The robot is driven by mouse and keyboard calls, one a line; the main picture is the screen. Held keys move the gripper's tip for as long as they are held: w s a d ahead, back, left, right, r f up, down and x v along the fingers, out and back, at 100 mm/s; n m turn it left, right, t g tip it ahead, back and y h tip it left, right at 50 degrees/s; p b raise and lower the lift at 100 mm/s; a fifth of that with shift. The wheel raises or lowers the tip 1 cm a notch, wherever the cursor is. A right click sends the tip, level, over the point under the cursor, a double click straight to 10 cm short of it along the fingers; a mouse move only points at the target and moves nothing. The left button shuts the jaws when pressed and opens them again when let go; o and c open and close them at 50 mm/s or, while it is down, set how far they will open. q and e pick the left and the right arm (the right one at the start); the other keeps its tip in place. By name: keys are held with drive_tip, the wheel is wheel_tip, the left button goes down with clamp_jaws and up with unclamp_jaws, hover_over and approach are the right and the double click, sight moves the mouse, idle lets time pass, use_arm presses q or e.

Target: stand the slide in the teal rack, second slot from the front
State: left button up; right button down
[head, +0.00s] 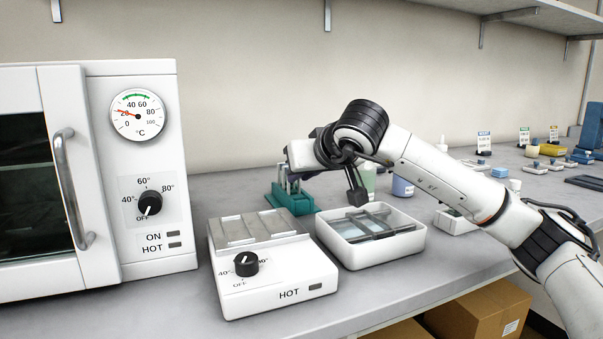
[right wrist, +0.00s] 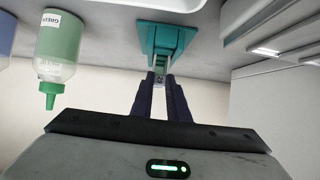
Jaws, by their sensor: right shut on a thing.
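The teal rack (head: 298,205) stands on the bench behind the white hotplate, and it also shows in the right wrist view (right wrist: 178,32). My right gripper (head: 290,188) is over the rack, its fingers pointing down. In the right wrist view its two dark fingers (right wrist: 160,78) are close together with a small pale sliver of the slide (right wrist: 159,79) between them. Most of the slide is hidden by the fingers. I cannot tell which slot it lines up with, or whether it touches the rack. My left gripper is not in view.
A hotplate (head: 268,282) stands in front of the rack, with a white water bath tray (head: 372,256) to its right. An oven (head: 150,235) is at the left. A green bottle (right wrist: 62,45) stands beside the rack. More labware is at the far right.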

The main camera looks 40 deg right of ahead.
drive_tip(key=c, duration=1.6)
unclamp_jaws()
drive_tip(key=shift+c, duration=0.2)
drive_tip(key=shift+s+r, duration=0.25)
use_arm(q)
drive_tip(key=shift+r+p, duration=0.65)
drive_tip(key=shift+p, duration=0.05)
use_arm(e)
drive_tip(key=v, duration=0.9)
drive_tip(key=shift+s+a, duration=0.15)
drive_tip(key=shift+s, duration=0.2)
